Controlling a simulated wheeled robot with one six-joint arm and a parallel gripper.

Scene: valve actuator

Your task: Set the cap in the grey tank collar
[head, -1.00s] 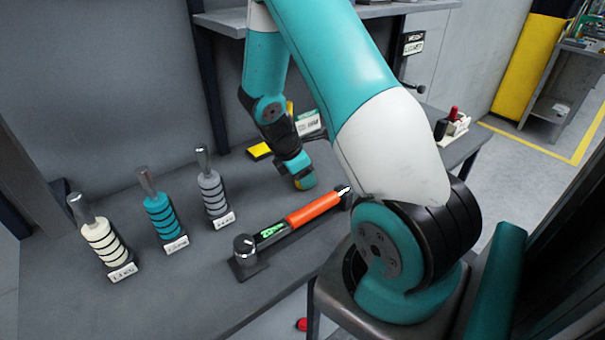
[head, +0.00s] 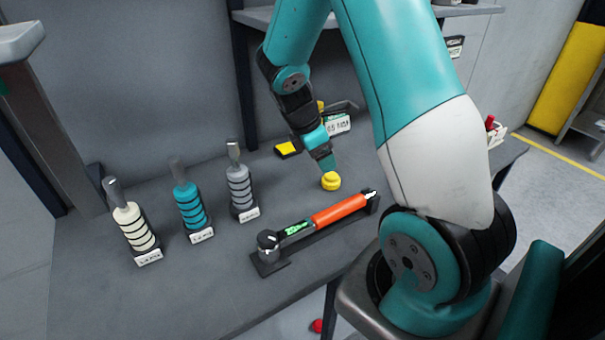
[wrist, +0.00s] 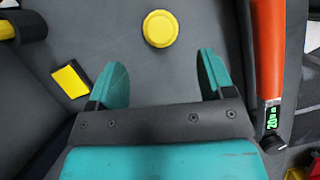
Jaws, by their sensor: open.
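A yellow round cap (head: 331,181) lies on the grey bench, just behind the orange-handled tool. My gripper (head: 329,168) is close behind and above the cap in the head view. In the wrist view, my gripper's two teal fingers (wrist: 163,75) are spread wide with nothing between them. The cap (wrist: 160,29) shows ahead of the fingertips, roughly centred between them and apart from both. I cannot make out a grey tank collar in either view.
An orange-handled tool with a green display (head: 338,210) lies in a dark rack near the cap. Cream (head: 134,227), teal (head: 190,206) and grey (head: 240,187) ringed pieces stand at left. A yellow-and-black item (head: 288,149) lies behind. Bare bench lies between them.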

